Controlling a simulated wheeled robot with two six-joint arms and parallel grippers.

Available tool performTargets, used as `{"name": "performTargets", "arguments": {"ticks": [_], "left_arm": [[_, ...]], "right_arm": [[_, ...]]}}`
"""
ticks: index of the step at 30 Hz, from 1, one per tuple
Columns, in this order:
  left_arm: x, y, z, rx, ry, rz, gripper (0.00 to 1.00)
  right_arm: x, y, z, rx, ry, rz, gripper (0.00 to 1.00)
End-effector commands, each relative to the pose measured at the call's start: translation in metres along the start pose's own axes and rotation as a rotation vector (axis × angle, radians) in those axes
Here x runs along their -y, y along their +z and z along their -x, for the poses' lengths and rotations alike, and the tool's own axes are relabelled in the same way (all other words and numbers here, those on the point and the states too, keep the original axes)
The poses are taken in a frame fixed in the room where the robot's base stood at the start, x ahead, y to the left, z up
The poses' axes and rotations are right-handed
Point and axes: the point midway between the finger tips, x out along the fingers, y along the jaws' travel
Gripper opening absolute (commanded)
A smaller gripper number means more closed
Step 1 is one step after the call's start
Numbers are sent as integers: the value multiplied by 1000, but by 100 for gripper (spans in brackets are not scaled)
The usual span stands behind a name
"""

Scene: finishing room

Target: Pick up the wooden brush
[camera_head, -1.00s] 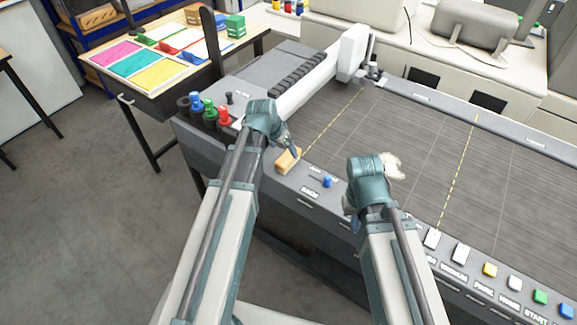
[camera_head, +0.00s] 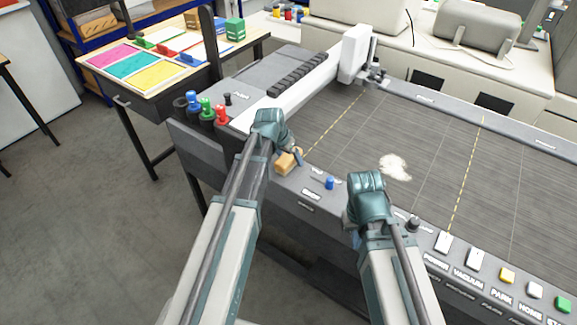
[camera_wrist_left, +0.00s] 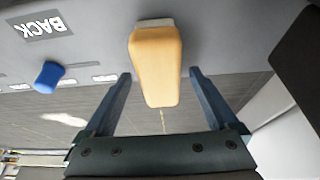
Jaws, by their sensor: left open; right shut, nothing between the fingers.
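The wooden brush (camera_head: 286,161) lies on the grey front edge of the cutting machine in the head view. In the left wrist view the brush (camera_wrist_left: 156,62) has a tan wooden body and a pale strip at one end. My left gripper (camera_head: 296,155) is at the brush, and in the left wrist view its open fingers (camera_wrist_left: 160,88) stand on either side of the brush with gaps. My right gripper (camera_head: 352,218) is over the machine's front edge, right of the brush, and shut with nothing in it. Its fingertips are mostly hidden by the wrist.
A blue button (camera_head: 329,183) sits right of the brush, by the BACK label (camera_wrist_left: 45,27). A white fluffy clump (camera_head: 395,167) lies on the dark cutting bed (camera_head: 430,145). Blue, green and red knobs stand left of my left wrist. The white gantry (camera_head: 310,85) crosses behind.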

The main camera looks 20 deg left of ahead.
Motion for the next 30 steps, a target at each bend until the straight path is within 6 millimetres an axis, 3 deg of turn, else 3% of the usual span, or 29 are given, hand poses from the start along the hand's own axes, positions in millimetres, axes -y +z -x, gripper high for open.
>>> {"name": "performTargets", "arguments": {"ticks": [30], "left_arm": [[0,2,-4,0,0,0,92]], "right_arm": [[0,0,-5,0,0,0,0]]}}
